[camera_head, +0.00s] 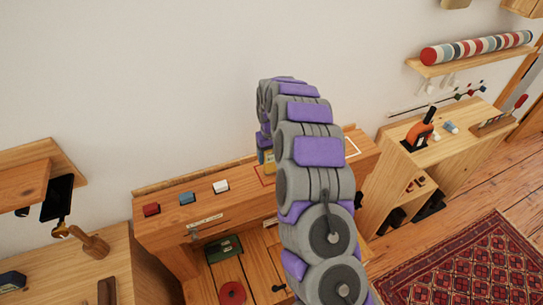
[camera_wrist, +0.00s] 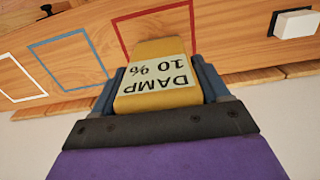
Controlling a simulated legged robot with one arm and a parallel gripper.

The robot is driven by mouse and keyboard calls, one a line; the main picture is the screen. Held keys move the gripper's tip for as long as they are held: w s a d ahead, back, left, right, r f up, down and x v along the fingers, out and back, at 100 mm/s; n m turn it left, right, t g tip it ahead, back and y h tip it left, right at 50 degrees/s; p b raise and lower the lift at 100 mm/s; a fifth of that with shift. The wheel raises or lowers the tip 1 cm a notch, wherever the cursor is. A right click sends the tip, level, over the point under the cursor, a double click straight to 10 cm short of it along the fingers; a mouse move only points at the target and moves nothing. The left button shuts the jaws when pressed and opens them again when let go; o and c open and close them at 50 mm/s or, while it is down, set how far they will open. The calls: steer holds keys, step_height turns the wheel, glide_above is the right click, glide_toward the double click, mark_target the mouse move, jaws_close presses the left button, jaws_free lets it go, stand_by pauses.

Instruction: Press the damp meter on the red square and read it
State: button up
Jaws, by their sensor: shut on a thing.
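The damp meter (camera_wrist: 152,88) is a yellow block with a pale label. In the wrist view the label shows upside down and reads "DAMP 10 %". My gripper (camera_wrist: 160,82) is shut on it, with a blue-grey finger on each side. The meter's far end lies within the red square outline (camera_wrist: 150,13) on the timber board. I cannot tell whether it touches the wood. In the head view a red outline (camera_head: 261,176) shows beside my arm, and a bit of the yellow meter (camera_head: 266,157) shows; my arm hides most of both.
Blue (camera_wrist: 65,37) and white (camera_wrist: 25,98) outlines sit left of the red square in the wrist view. Red (camera_head: 151,209), blue (camera_head: 187,198) and white (camera_head: 221,187) blocks stand on the board. A shelf (camera_head: 470,62) and bench (camera_head: 440,145) are at right; a patterned rug (camera_head: 470,265) covers the floor.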

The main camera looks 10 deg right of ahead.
steer(key=shift+d+r+p, duration=0.1)
steer(key=shift+r+p, duration=0.6)
steer(key=shift+r, duration=2.35)
